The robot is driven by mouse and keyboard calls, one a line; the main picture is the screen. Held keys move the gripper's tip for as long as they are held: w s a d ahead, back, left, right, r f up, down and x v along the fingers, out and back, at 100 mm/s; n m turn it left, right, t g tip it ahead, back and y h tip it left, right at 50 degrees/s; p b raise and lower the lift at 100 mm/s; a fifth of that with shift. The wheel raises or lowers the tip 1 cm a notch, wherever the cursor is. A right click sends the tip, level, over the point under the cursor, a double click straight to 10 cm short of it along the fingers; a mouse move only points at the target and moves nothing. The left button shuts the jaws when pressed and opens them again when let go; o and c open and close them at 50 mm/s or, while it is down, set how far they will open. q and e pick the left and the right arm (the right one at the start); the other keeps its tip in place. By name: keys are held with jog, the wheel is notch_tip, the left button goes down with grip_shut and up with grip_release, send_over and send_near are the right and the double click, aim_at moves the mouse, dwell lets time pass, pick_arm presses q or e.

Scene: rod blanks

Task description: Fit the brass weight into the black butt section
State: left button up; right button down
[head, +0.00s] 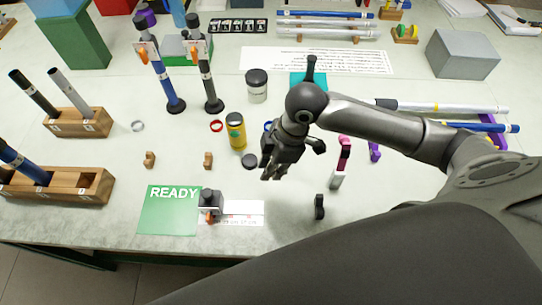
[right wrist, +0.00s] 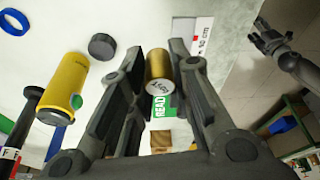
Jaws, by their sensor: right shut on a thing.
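My right gripper (head: 270,172) hangs over the middle of the table. In the right wrist view, its fingers (right wrist: 160,75) are shut on the brass weight (right wrist: 159,64), a short gold cylinder with a marked pale end. The weight is not discernible in the head view. A black section (head: 207,82) stands upright on a round foot at left of centre, with a white and orange clamp near its top. Another black rod (head: 35,93) stands in a wooden rack; I cannot tell which is the butt section. My left gripper (right wrist: 268,38) shows small in the right wrist view, fingers apart and empty.
A yellow bottle (head: 236,131) and a dark round cap (head: 250,161) stand close to the right gripper. A blue section (head: 163,79) stands beside the upright black one. A green READY mat (head: 165,211) and a small clamp fixture (head: 210,203) lie near the front edge.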

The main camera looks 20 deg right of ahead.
jog(key=shift+s+a+r, duration=0.25)
jog(key=shift+s+r, duration=0.05)
jog(key=shift+s, duration=0.3)
jog(key=shift+w+d+r+m, duration=0.1)
jog(key=shift+w+r+m, duration=0.2)
jog(key=shift+w+m, duration=0.1)
jog(key=w+d+r+m+t+h+b, duration=0.2)
jog(key=w+d+r+m+h, duration=0.1)
jog(key=w+r+m, duration=0.5)
notch_tip(320, 180, up, 3)
jog(key=m, duration=0.6)
jog(key=shift+d+b, duration=0.35)
